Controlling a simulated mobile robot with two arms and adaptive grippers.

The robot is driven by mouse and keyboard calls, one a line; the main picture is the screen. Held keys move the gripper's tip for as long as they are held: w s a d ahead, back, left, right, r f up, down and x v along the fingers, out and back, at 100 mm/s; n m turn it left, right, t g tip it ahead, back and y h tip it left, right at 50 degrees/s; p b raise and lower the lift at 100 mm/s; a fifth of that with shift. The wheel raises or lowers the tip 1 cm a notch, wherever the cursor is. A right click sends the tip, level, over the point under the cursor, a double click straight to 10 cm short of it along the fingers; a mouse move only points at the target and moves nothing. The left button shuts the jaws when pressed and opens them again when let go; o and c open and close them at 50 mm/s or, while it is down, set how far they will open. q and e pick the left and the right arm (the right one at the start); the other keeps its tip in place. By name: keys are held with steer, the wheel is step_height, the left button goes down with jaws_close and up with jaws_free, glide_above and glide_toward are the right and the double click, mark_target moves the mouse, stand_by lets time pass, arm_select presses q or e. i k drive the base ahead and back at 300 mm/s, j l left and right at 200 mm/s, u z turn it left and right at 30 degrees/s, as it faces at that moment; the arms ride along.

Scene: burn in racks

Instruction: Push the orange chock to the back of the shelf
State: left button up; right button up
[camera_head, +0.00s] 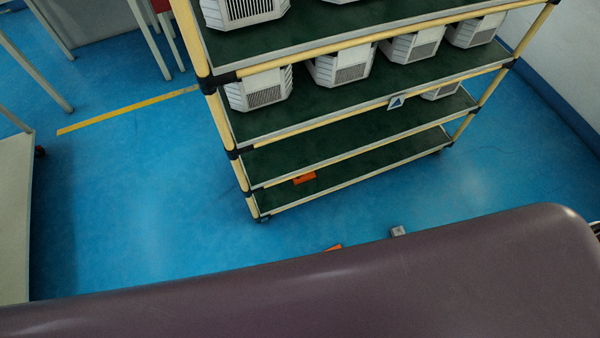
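An orange chock (304,178) lies on the bottom green shelf (360,172) of the rack, near its front edge and left of the middle. The shelf above hides the back part of the bottom shelf. A second small orange piece (333,247) shows low in the view, in front of the rack. It is mostly hidden behind a large dark purple surface at the bottom of the picture. Neither of my grippers can be made out in this view.
The rack has cream posts (222,130) and black joints. White vented units (258,90) stand on its upper shelves. A small grey object (397,231) shows just above the purple surface. Blue floor (150,200) is clear left of the rack. A pale table (15,215) stands at the left edge.

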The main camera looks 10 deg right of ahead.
mark_target(309, 175)
steer(key=j+z, duration=0.1)
steer(key=z, duration=0.35)
steer(key=i+j+z, duration=0.1)
steer(key=z, duration=0.35)
steer(key=j+z, duration=0.1)
steer(key=z, duration=0.35)
steer(key=j+z, duration=0.2)
steer(key=j, duration=0.25)
steer(key=j+z, duration=0.2)
steer(key=j, duration=0.25)
steer(key=j+z, duration=0.15)
steer(key=j, duration=0.3)
steer(key=k+j+z, duration=0.2)
steer(key=j, duration=0.2)
steer(key=j+z, duration=0.2)
steer(key=j, duration=0.25)
steer(key=k+j+z, duration=0.2)
steer(key=j, duration=0.2)
steer(key=k+j+z, duration=0.2)
steer(key=j, duration=0.2)
steer(key=k+j, duration=0.15)
steer(key=j, duration=0.15)
steer(key=k+j, duration=0.1)
steer(key=j, duration=0.25)
steer(key=k+j, duration=0.15)
steer(key=j, duration=0.15)
steer(key=k+j, duration=0.1)
steer(key=j, duration=0.25)
steer(key=k+j, duration=0.15)
steer(key=j, duration=0.15)
